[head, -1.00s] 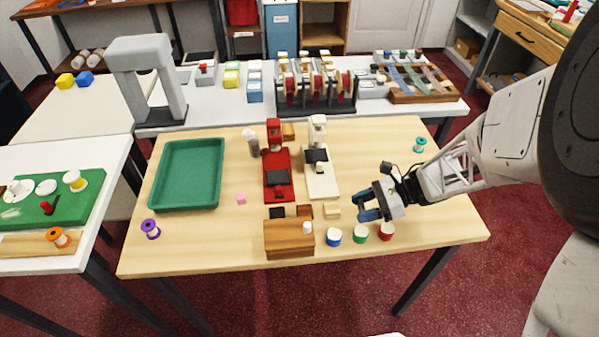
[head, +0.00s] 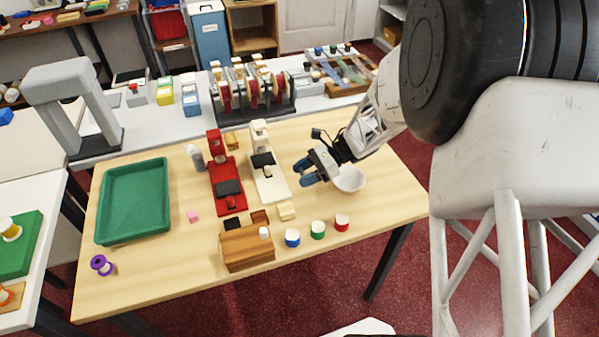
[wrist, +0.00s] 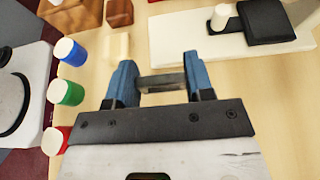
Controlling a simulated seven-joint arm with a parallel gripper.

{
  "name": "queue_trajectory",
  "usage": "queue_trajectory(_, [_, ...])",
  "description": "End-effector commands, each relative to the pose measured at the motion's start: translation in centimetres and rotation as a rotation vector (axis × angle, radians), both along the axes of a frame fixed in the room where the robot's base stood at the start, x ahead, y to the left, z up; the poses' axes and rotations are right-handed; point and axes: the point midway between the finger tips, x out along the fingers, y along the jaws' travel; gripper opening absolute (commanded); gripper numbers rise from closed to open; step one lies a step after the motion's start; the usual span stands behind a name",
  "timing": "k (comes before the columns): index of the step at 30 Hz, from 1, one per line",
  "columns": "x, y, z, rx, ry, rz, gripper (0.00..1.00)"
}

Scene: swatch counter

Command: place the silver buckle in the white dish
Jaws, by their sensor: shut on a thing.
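My gripper (head: 306,174) has blue fingers and is above the right part of the wooden table, beside the white press. In the wrist view my gripper (wrist: 162,84) is shut on the silver buckle (wrist: 162,82), a small grey bar-like piece between the fingertips. The buckle is too small to make out in the head view. The white dish (head: 350,181) is a round bowl on the table, just right of my gripper and partly behind its wrist in the head view. The dish is not in the wrist view.
A white press (head: 269,181) and a red press (head: 227,188) stand left of my gripper. A wooden box (head: 246,248), a cream block (head: 286,211) and blue (head: 292,238), green (head: 318,230) and red (head: 342,223) pots line the front. A green tray (head: 133,238) lies left.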

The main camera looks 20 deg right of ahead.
Motion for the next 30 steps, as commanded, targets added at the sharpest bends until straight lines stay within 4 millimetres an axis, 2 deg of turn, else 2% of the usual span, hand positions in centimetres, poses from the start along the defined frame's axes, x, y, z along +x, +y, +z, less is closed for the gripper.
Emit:
queue_trajectory(3, [1.9,-0.1,-0.3,0.001,0.001,0.001,0.26])
queue_trajectory(9, [4.0,-0.3,-0.4,0.001,0.000,0.000,0.26])
queue_trajectory(23, [4.4,-0.3,-0.5,0.000,0.001,0.000,0.26])
queue_trajectory(30, [4.3,-0.3,-2.5,0.001,0.002,-0.001,0.26])
